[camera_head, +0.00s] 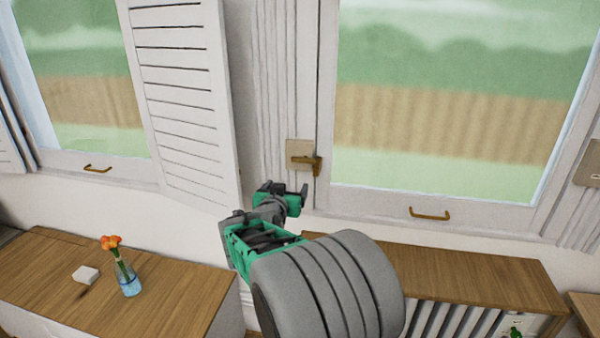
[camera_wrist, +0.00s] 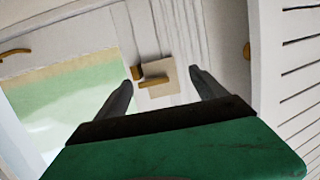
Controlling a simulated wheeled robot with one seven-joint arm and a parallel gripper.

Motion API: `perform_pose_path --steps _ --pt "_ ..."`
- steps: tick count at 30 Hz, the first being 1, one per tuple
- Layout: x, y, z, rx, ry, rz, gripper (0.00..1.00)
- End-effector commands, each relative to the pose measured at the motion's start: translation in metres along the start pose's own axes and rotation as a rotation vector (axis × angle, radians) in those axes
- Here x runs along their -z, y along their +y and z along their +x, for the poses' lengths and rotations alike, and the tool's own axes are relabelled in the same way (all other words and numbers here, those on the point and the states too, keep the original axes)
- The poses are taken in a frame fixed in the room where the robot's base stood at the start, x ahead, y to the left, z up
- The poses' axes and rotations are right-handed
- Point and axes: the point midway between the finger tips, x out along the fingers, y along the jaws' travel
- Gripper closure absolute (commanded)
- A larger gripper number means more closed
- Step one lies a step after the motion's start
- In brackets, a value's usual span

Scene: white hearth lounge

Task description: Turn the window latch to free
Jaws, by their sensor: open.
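The window latch (camera_head: 308,161) is a small brass handle on a beige plate (camera_head: 296,147), fixed to the white frame at the left side of the large window. The handle reaches right from the plate, with its end beside the window sash. It also shows in the wrist view (camera_wrist: 153,83), between my two dark fingers and beyond their tips. My gripper (camera_head: 286,188), green and black, is open and empty, just below and slightly left of the latch in the head view. It appears apart from the latch.
A louvred shutter (camera_head: 185,90) stands left of the latch. Brass pulls (camera_head: 429,214) sit on the window bottoms. Below are a wooden-topped cabinet (camera_head: 180,285) with an orange flower in a glass (camera_head: 129,281) and a white block (camera_head: 86,274), and a wooden shelf (camera_head: 470,275) over a radiator.

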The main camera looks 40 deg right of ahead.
Motion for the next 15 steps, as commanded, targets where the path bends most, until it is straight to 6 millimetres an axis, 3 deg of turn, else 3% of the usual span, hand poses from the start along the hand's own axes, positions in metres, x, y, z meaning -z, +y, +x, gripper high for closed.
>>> perform_pose_path --steps 1,5,8,15 --pt "0.004 0.01 0.015 -0.028 0.077 0.001 0.15" --pt "0.026 0.023 0.028 -0.054 0.203 0.001 0.05" --pt "0.033 0.025 0.039 -0.057 0.216 0.0 0.05" --pt "0.043 0.029 0.083 -0.058 0.212 0.001 0.05"
